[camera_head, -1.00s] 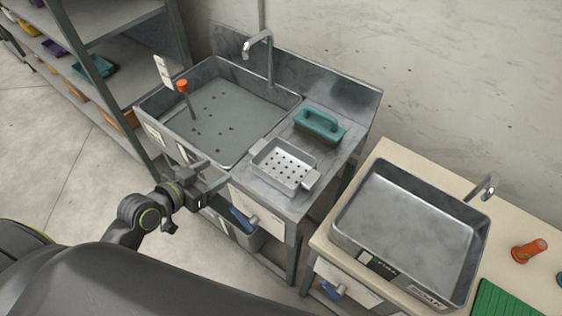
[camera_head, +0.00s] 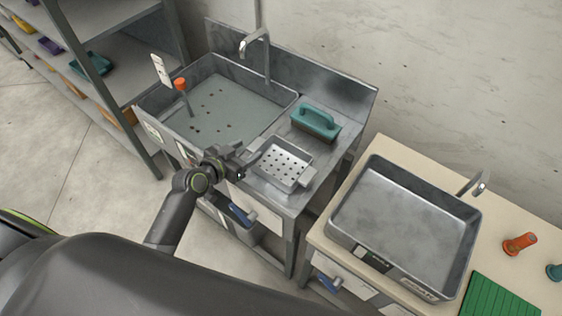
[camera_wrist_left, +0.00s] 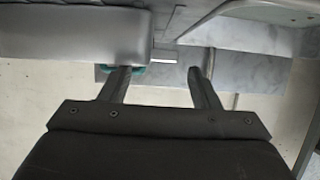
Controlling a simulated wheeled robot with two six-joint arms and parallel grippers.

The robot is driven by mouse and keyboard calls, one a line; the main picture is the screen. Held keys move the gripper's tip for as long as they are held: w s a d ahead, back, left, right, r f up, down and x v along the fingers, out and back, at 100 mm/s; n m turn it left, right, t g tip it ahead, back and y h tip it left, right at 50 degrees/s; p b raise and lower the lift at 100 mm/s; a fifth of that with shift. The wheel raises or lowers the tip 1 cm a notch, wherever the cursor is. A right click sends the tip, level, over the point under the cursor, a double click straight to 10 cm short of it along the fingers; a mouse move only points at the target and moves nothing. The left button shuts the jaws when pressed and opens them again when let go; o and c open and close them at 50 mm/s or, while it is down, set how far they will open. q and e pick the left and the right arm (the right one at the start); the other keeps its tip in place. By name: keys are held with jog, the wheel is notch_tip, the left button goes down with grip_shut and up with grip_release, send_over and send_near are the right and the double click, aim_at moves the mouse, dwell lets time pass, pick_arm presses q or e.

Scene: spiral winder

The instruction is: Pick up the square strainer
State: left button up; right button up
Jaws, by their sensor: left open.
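The square strainer (camera_head: 284,163) is a shallow grey metal pan with holes in its base and tab handles on opposite sides. It lies on the metal counter right of the sink in the head view. My left gripper (camera_head: 243,164) is open and empty, just left of the strainer, near its left-hand side. In the left wrist view the two fingers of my left gripper (camera_wrist_left: 159,72) are spread apart with nothing clearly held between them. A rounded grey metal form at the upper left there may be the strainer, but I cannot tell for sure. My right gripper is out of view.
The sink basin (camera_head: 222,112) with water and an orange-topped stick (camera_head: 181,86) lies left of the strainer. A teal-handled brush (camera_head: 316,120) sits behind it. An empty metal tray (camera_head: 403,222) stands on the right table. An orange object (camera_head: 520,244) is further right.

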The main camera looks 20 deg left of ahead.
aim_at(253, 147)
pick_arm(q)
jog(key=shift+f+p+x, duration=0.2)
jog(key=shift+p+x, duration=0.4)
jog(key=shift+x, duration=1.9)
jog(key=shift+a, duration=0.15)
grip_shut()
